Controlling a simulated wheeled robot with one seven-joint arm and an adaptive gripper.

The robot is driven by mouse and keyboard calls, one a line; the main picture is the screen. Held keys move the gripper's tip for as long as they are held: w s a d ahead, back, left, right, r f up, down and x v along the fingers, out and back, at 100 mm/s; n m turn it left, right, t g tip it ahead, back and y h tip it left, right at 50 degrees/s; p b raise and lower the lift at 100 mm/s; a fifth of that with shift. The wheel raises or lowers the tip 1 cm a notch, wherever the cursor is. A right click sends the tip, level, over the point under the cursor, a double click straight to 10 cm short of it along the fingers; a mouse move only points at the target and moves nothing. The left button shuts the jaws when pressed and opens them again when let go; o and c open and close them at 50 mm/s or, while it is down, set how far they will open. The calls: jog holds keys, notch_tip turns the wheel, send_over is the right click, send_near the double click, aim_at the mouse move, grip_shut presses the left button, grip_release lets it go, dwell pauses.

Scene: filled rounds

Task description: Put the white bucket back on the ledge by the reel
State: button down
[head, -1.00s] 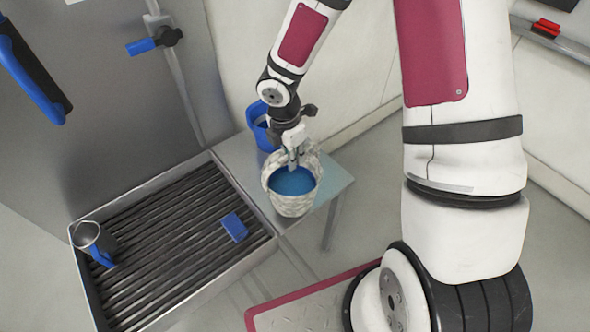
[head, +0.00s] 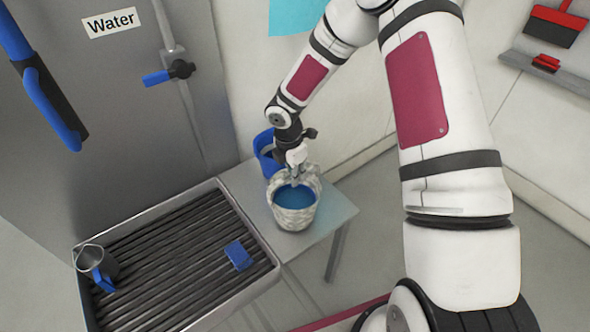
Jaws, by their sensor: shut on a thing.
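The white bucket (head: 292,220) has a mottled white wall and holds blue liquid. It is upright, over the bare grey ledge (head: 325,220) to the right of the drain grate. I cannot tell whether its base touches the ledge. My gripper (head: 295,179) is shut on the bucket's far rim side, reaching down from above; its fingertips are partly hidden. A blue object (head: 264,150) stands just behind the bucket, partly covered by my wrist. I cannot make out a reel for certain.
The slatted grate (head: 165,265) with a metal rim lies to the left. A blue block (head: 238,255) and a metal jug with a blue handle (head: 94,262) rest on it. A grey panel with a "Water" label (head: 110,22) and a blue-handled valve (head: 165,75) stands behind.

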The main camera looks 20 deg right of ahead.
jog(key=shift+f, duration=0.45)
jog(key=c, duration=1.5)
grip_release()
jog(key=shift+f, duration=0.1)
jog(key=shift+c, duration=0.2)
